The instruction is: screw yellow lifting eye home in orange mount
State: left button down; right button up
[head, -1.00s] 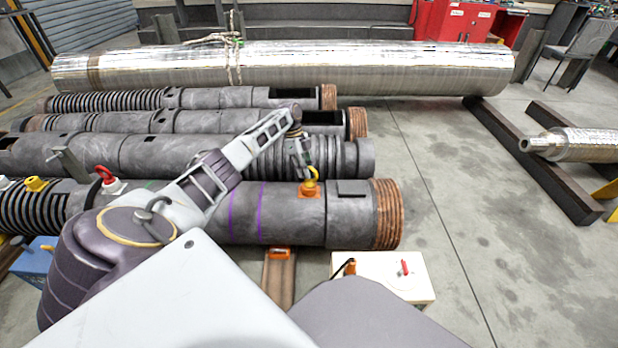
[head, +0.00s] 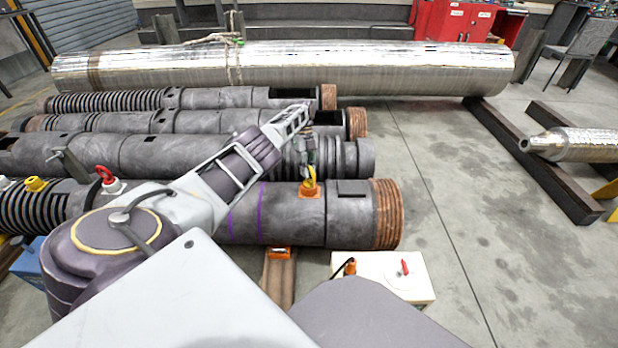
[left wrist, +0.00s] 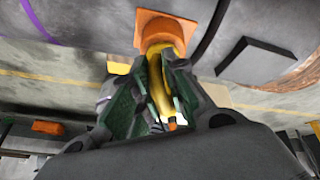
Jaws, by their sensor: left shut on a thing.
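The yellow lifting eye (head: 309,177) stands at the orange mount (head: 312,190) on top of the front dark barrel (head: 290,222). My left gripper (head: 308,168) reaches down from above and is shut on the eye. In the left wrist view, the gripper's green-padded fingers (left wrist: 150,98) close around the yellow eye (left wrist: 158,80). The eye's end meets the orange mount (left wrist: 165,28) there. How deep its thread sits is hidden. My right gripper is not in view.
A red eye (head: 106,174) and another yellow piece (head: 36,184) stand further left. More dark barrels (head: 200,153) lie behind. A white box (head: 385,275) with a red switch stands in front. The floor at right (head: 470,220) is mostly clear.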

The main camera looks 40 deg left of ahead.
pick_arm(q)
jog(key=shift+s+a, duration=0.15)
jog(key=shift+a, duration=0.05)
jog(key=c, duration=1.3)
grip_release()
jog(key=shift+c, duration=0.2)
jog(key=shift+r, duration=0.1)
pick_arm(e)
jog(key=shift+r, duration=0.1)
pick_arm(q)
jog(key=shift+d+r+p, duration=0.1)
jog(key=shift+r+p, duration=1.2)
jog(key=shift+r, duration=0.25)
jog(key=shift+r+p, duration=1.8)
jog(key=shift+r, duration=0.05)
jog(key=shift+r+p, duration=1.5)
jog(key=shift+r, duration=0.25)
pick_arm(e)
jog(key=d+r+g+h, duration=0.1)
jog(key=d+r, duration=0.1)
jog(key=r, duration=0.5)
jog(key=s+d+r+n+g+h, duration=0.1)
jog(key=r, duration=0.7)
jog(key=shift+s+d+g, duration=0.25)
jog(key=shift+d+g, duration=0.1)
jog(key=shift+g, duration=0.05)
